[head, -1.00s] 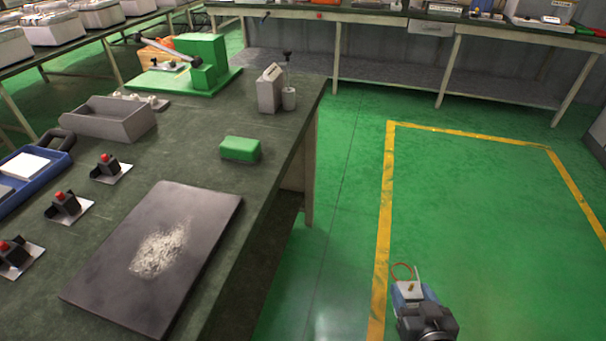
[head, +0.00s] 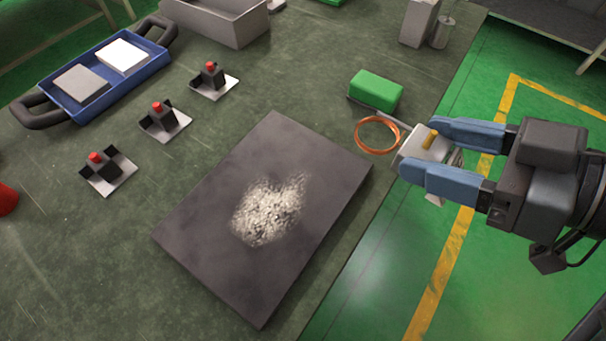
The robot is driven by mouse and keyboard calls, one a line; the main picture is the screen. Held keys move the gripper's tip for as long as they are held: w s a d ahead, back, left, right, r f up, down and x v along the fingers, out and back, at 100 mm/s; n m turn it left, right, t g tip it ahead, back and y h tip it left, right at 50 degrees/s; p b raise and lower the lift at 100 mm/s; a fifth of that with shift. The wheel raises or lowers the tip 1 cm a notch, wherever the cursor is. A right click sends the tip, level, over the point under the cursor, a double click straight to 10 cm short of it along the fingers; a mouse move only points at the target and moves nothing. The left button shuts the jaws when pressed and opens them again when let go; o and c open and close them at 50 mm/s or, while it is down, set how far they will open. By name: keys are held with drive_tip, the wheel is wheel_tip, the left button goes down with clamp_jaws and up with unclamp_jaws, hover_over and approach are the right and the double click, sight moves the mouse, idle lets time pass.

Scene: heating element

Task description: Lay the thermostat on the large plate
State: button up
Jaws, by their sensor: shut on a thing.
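The thermostat (head: 411,152) is a small pale metal box with a brass stem and a loop of copper-coloured tube. My gripper (head: 433,155) is at the right with its blue fingers shut on the thermostat. It holds it beyond the upper right corner of the large plate, around the table's right edge. The large plate (head: 205,233) is a dark flat slab lying on the table, with a patch of whitish powder (head: 268,209) on its middle. I cannot tell the thermostat's exact height.
A green block (head: 376,90) lies near the thermostat's copper loop. Several red-topped clamps (head: 164,120) stand left of the plate. A blue tray (head: 102,70) with two flat pieces and a grey bin (head: 218,20) are farther back. The table's right edge drops to a green floor.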

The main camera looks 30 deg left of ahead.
drive_tip(key=shift+s+a+n+g, duration=0.2)
drive_tip(key=shift+s+a, duration=0.1)
drive_tip(key=shift+a, duration=0.2)
drive_tip(key=shift+s+a+n+g, duration=0.1)
drive_tip(key=shift+s+a+g, duration=0.15)
drive_tip(key=shift+a, duration=0.2)
hover_over(323, 174)
wheel_tip(323, 174, down, 6)
drive_tip(key=shift+f, duration=2.2)
drive_tip(key=shift+f, duration=0.15)
drive_tip(key=o, duration=1.2)
